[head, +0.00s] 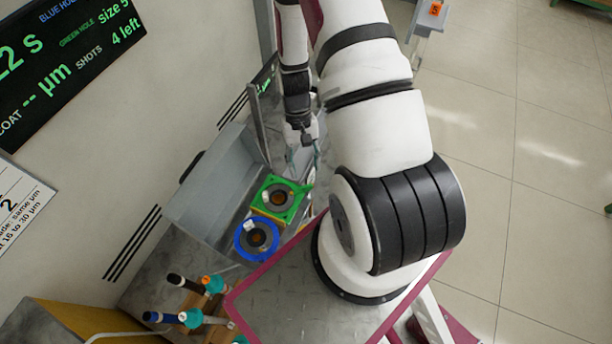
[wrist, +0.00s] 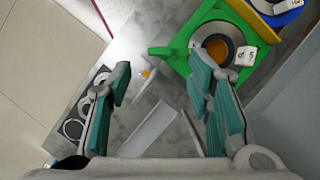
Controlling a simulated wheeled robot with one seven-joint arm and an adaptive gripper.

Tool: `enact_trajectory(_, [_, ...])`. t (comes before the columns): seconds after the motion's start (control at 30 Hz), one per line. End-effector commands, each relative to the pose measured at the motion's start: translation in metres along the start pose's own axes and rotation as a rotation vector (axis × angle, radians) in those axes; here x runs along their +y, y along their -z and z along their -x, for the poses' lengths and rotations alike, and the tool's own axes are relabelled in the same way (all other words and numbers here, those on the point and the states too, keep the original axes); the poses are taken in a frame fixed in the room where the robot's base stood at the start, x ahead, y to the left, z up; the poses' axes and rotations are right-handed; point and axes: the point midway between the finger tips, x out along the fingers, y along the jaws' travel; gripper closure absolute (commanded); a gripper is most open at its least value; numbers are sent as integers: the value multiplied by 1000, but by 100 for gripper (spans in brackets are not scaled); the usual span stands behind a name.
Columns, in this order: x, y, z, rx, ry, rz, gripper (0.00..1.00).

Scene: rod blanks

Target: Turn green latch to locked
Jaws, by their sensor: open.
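The green fixture (head: 291,214) is a square plate around a dark ring with an orange-brown centre, standing beside the blue ring fixture (head: 242,251). In the wrist view the green fixture (wrist: 182,68) is at the upper right. A green tab (wrist: 160,51), possibly the latch, sticks out from its left side. My gripper (head: 312,150) is above and behind the fixture in the head view. In the wrist view my gripper (wrist: 160,82) has its teal-padded fingers wide apart with nothing between them. The right finger overlaps the fixture's lower left edge in the picture; contact cannot be told.
A white marked block (wrist: 246,56) sits at the green fixture's edge. A grey panel (head: 211,180) stands left of the fixtures.

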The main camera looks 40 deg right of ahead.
Motion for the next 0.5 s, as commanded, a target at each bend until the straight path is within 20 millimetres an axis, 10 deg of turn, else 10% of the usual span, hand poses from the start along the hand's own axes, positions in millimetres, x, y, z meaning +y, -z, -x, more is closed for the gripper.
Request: enact_trajectory(0.5, [0,0,55,0,0,0,53])
